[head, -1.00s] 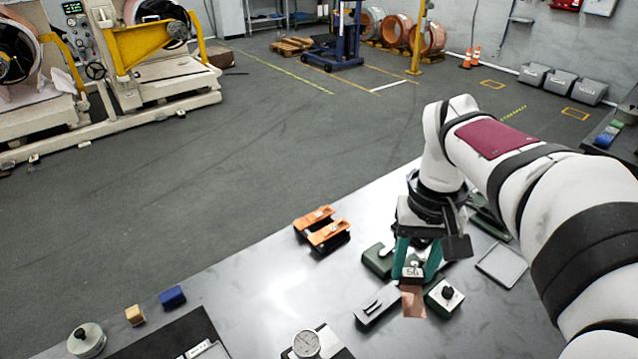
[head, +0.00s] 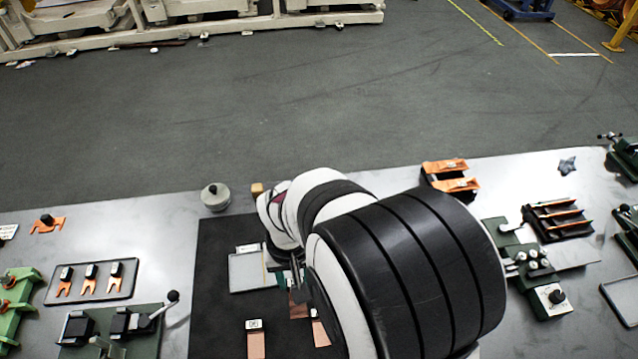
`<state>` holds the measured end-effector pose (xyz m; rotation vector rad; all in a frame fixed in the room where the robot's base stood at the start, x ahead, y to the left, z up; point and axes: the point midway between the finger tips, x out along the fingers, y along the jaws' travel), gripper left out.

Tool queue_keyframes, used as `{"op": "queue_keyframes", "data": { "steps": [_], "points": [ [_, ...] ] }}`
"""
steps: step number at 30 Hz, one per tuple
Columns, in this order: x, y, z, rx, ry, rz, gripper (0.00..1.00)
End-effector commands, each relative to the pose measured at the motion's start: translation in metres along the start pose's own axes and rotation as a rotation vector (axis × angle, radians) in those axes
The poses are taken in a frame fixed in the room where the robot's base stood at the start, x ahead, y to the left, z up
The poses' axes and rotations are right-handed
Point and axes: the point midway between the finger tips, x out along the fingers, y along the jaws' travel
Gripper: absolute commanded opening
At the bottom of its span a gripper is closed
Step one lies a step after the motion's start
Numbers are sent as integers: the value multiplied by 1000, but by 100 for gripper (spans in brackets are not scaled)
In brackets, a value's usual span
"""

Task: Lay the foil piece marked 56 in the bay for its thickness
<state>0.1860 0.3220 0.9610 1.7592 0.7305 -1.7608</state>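My gripper (head: 294,278) is over the dark mat, largely hidden behind my own arm. Its fingertips cannot be made out, nor whether they are open or shut. A copper foil strip (head: 298,306) shows just below it; I cannot tell whether it is held or lies on the mat. No tab marked 56 is readable now. A second copper strip (head: 256,346) with a white marked tab lies on the mat to the left, and part of a third (head: 320,333) shows beside my arm. A grey bay (head: 247,288) with a white label lies left of my gripper; other bays may be hidden.
The dark mat (head: 215,325) covers the table's middle. A round weight (head: 215,197) and a small tan block (head: 257,189) stand beyond it. A tray of tagged orange pieces (head: 92,281) and a green lever fixture (head: 120,328) are left. Orange holders (head: 450,175) and a gauge stand (head: 530,265) are right.

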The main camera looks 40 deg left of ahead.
Motion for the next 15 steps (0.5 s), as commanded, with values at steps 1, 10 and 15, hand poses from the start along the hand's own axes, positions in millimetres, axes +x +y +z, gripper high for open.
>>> {"op": "queue_keyframes", "data": {
  "steps": [1, 10, 15],
  "points": [
    [9, -14, -2, -6, -3, 1, 0],
    [48, -49, -8, 3, -4, 1, 0],
    [70, -49, -9, 2, -1, -1, 0]
  ]
}}
